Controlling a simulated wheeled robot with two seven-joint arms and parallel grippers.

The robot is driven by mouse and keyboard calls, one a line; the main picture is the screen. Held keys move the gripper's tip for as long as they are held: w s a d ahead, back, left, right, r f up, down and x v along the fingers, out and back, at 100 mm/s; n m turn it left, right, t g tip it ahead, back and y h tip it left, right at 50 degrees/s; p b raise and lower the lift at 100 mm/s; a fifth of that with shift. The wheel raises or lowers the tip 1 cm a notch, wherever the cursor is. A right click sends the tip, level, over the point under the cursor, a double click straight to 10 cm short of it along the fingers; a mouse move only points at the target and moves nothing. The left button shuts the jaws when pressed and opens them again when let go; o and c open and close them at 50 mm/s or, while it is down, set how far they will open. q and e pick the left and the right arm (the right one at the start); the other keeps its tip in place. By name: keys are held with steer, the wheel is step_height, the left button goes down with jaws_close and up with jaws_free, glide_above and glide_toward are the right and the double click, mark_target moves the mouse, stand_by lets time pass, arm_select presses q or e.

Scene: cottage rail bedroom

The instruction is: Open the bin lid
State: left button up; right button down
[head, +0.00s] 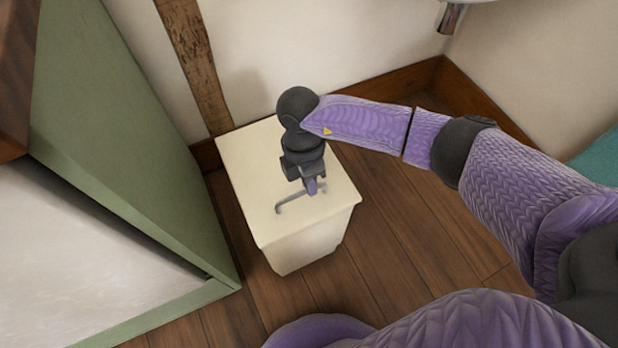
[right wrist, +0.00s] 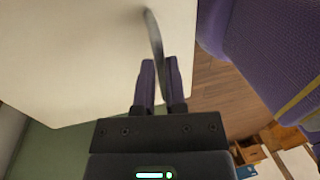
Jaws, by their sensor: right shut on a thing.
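The bin (head: 302,243) is a cream box standing on the wooden floor against the back wall. Its flat lid (head: 246,156) lies on top and looks level. A grey bar handle (head: 292,202) stands on the lid near the front. My right gripper (head: 313,188) is above the lid, shut on the handle. In the right wrist view, the two fingers of my right gripper (right wrist: 159,80) close around the handle (right wrist: 153,35), with the cream lid (right wrist: 70,50) behind. The wrist hides part of the lid. My left gripper is not in view.
A green cabinet (head: 120,130) with a pale surface (head: 80,260) stands close on the left of the bin. The wall (head: 330,50) and brown skirting (head: 430,90) are behind. The floor (head: 400,230) right of the bin is clear.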

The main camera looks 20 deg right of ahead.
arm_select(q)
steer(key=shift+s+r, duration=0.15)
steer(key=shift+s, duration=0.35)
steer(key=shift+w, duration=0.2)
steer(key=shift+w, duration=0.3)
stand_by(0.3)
